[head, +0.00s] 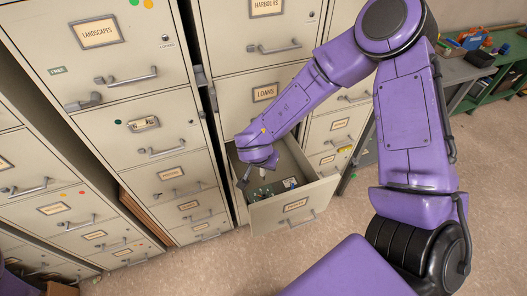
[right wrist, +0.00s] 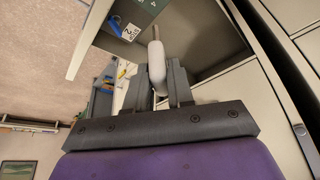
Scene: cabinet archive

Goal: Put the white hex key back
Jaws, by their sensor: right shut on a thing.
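The white hex key (right wrist: 156,62) is in my right gripper (right wrist: 160,85) in the right wrist view. The jaws are shut on its thick pale handle, and its thin shaft points up the picture toward the drawer interior. In the head view my right gripper (head: 246,176) is small and partly hidden by its own wrist, over the left side of the open drawer (head: 297,206). The hex key cannot be made out clearly there. My left gripper is not in view.
The drawer holds small items, among them a blue tag (right wrist: 116,26) and a white numbered label (right wrist: 130,32). Closed cabinets flank it; the Loans drawer (head: 262,93) is above. A green shelf (head: 490,85) with tools stands at the right. Floor in front is clear.

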